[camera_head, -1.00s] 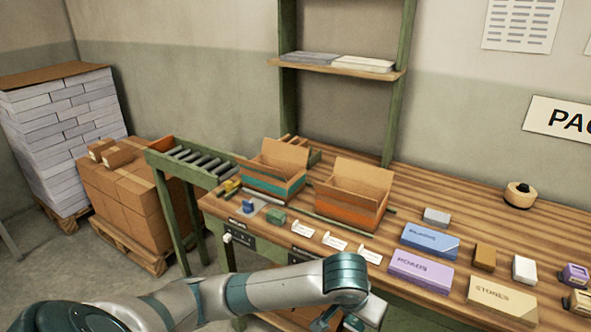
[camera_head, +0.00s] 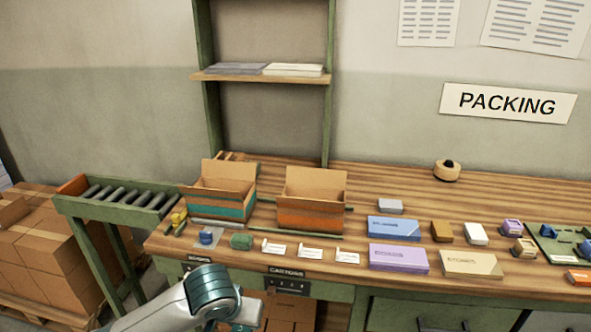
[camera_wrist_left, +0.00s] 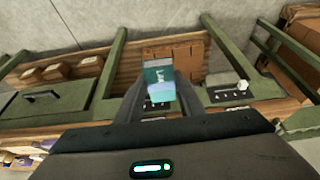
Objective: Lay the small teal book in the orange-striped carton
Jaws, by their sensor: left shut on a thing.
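The small teal book (camera_wrist_left: 160,86) is between the fingers of my left gripper (camera_wrist_left: 158,100) in the left wrist view, lettering showing on its cover. My left gripper is shut on it. In the head view my left arm is low at the left, in front of the bench, and the gripper and book are mostly hidden at the bottom edge. The orange-striped carton (camera_head: 311,218) stands on the bench with its flaps up, behind and to the right of my left arm. Its floor is hidden. My right gripper is not in view.
A teal-striped carton (camera_head: 218,207) stands left of the orange-striped one. White cards (camera_head: 310,254), a green block (camera_head: 241,242) and a blue item (camera_head: 207,237) lie along the front edge. Blue (camera_head: 394,228), purple (camera_head: 398,258) and cream (camera_head: 470,264) boxes lie to the right.

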